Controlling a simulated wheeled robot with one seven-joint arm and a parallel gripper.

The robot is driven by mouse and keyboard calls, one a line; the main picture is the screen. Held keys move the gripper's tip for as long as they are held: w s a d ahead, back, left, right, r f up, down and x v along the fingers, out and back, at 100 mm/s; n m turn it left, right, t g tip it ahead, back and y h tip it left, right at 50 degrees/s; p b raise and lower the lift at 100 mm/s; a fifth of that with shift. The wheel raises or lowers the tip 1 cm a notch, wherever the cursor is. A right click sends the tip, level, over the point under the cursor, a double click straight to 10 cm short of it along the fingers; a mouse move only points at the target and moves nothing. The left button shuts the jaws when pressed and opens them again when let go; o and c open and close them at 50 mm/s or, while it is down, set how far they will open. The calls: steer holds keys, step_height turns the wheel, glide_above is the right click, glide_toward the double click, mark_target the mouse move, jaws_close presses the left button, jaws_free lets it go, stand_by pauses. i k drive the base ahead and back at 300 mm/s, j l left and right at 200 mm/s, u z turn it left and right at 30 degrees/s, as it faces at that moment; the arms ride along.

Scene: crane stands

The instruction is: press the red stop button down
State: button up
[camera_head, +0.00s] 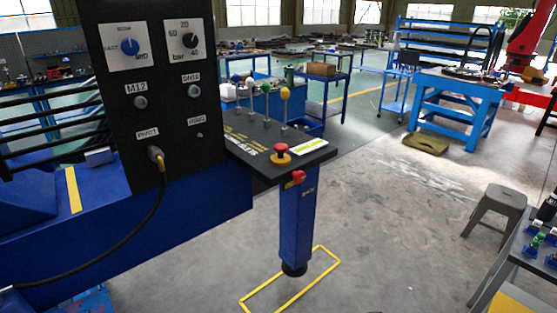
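The red stop button (281,149) is a mushroom head on a yellow round base near the front right corner of a dark console shelf (312,157). Its red head stands up above the base with nothing touching it. My gripper is not in view.
Several levers with coloured knobs, one yellow (285,94), stand behind the button on the shelf. A tall dark panel (163,110) with dials rises to the left, with a black cable (158,205) hanging from it. The floor (390,215) right of the shelf is clear up to a grey stool (496,207).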

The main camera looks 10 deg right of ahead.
mark_target(280, 148)
steer(key=i+l+u, duration=0.45)
steer(key=l, duration=0.15)
steer(key=i+l+u, duration=0.35)
steer(key=l+u, duration=0.15)
steer(key=l, duration=0.25)
steer(key=i+l+u, duration=0.2)
steer(key=l+u, duration=0.25)
steer(key=l, duration=0.35)
steer(key=l+u, duration=0.45)
steer(key=l, duration=0.4)
steer(key=l+u, duration=0.5)
steer(key=l, duration=0.4)
steer(key=k, duration=0.05)
